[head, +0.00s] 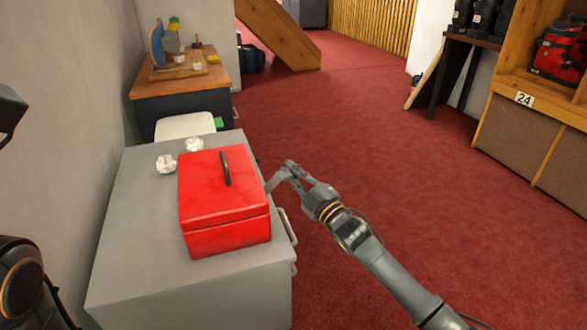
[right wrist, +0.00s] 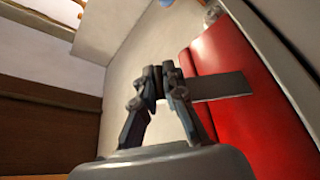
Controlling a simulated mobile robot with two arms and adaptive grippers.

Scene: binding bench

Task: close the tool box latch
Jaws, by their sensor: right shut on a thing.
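The red tool box (head: 222,208) stands on the grey cabinet, its lid down, with a dark handle (head: 226,168) on top. A flat grey latch (head: 276,181) sticks out from its right side. In the right wrist view the latch (right wrist: 222,86) reaches from the red box (right wrist: 235,125) to my fingers. My right gripper (head: 291,172) is beside the box, its fingertips shut on the latch's outer end; they also show in the right wrist view (right wrist: 166,84). Only dark parts of my left arm show at the left edge; its gripper is not visible.
Crumpled white paper balls (head: 166,164) lie on the grey cabinet (head: 135,235) beside the box. The cabinet has handles (head: 287,226) on its right side. A wooden-topped desk (head: 180,88) and a white chair (head: 185,125) stand behind. Red floor to the right is clear.

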